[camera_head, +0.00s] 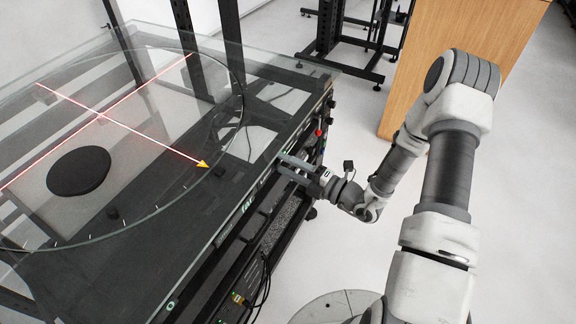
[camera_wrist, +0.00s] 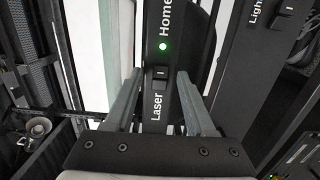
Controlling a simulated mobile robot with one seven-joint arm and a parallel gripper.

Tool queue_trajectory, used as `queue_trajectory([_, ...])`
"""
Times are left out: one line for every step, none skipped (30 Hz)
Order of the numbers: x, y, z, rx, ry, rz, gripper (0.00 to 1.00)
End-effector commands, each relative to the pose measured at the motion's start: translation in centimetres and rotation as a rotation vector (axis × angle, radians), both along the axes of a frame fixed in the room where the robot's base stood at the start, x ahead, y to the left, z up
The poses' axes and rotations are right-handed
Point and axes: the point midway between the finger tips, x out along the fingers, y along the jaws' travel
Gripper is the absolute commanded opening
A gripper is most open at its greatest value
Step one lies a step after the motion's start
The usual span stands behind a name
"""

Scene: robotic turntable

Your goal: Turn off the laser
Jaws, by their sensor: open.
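The laser switch (camera_wrist: 160,72) is a small black rocker on a dark panel, above the white word "Laser" (camera_wrist: 157,106) in the wrist view. My gripper (camera_wrist: 157,76) is open and empty, with one finger on each side of the switch in that picture. I cannot tell whether either finger touches the panel. In the head view my gripper (camera_head: 282,164) is at the turntable's right side panel. Red laser lines (camera_head: 140,137) cross on the glass turntable (camera_head: 130,185), so the laser is lit. The switch cannot be made out in the head view.
A green light (camera_wrist: 163,46) glows by the word "Home". A switch marked "Light" (camera_wrist: 283,8) sits to the right. A red button (camera_head: 319,132) is farther along the side panel. A black disc (camera_head: 79,171) lies on the glass. A wooden cabinet (camera_head: 450,55) stands behind my arm.

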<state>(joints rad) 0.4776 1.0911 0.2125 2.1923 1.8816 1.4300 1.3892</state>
Motion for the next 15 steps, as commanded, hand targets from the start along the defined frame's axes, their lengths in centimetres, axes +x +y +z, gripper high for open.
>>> queue_trajectory([0.01,-0.01,0.01,0.0,0.0,0.0,0.55])
queue_trajectory([0.0,-0.01,0.01,0.0,0.0,0.0,0.55])
queue_trajectory([0.0,-0.01,0.01,0.0,0.0,0.0,0.55])
queue_trajectory([0.0,-0.02,0.0,0.0,0.0,0.0,0.51])
queue_trajectory([0.0,-0.02,0.0,0.0,0.0,0.0,0.46])
queue_trajectory([0.0,-0.02,0.0,0.0,0.0,0.0,0.39])
queue_trajectory([-0.01,-0.03,0.0,0.0,0.0,0.0,0.33])
queue_trajectory([-0.01,-0.03,0.0,0.0,0.0,0.0,0.28])
queue_trajectory([-0.01,-0.03,0.0,-0.001,-0.001,0.0,0.21])
queue_trajectory([-0.01,-0.03,0.0,0.0,0.0,0.0,0.15])
queue_trajectory([-0.02,-0.04,0.0,0.0,0.0,0.0,0.1])
queue_trajectory([-0.02,-0.04,0.0,-0.001,-0.001,0.0,0.03])
queue_trajectory([-0.02,-0.04,0.0,-0.001,-0.001,0.0,0.0])
queue_trajectory([-0.02,-0.04,0.0,-0.001,-0.001,0.0,0.0])
queue_trajectory([-0.02,-0.04,0.0,-0.001,-0.001,0.0,0.0])
